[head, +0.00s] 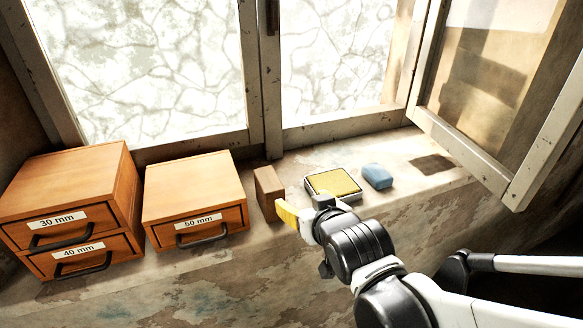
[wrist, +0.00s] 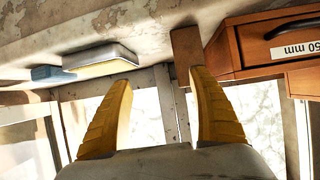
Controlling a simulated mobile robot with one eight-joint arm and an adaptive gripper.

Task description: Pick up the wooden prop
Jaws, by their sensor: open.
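The wooden prop (head: 268,190) is a plain brown block standing upright on the sill, just right of the 50 mm drawer box. My gripper (head: 291,215) is open and empty, in front of the prop and slightly to its right in the head view. One yellow finger overlaps the prop's lower right edge there. In the wrist view, which is upside down, the prop (wrist: 187,50) shows beyond the right finger, whose tip covers part of it. The space between the fingers (wrist: 160,78) holds nothing. I cannot tell whether a finger touches the prop.
The 50 mm drawer box (head: 195,195) stands close left of the prop, with the stacked 30 mm and 40 mm drawers (head: 75,210) farther left. A yellow-topped pad (head: 334,183) and a blue block (head: 377,176) lie to the right. The window frame (head: 260,80) rises behind.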

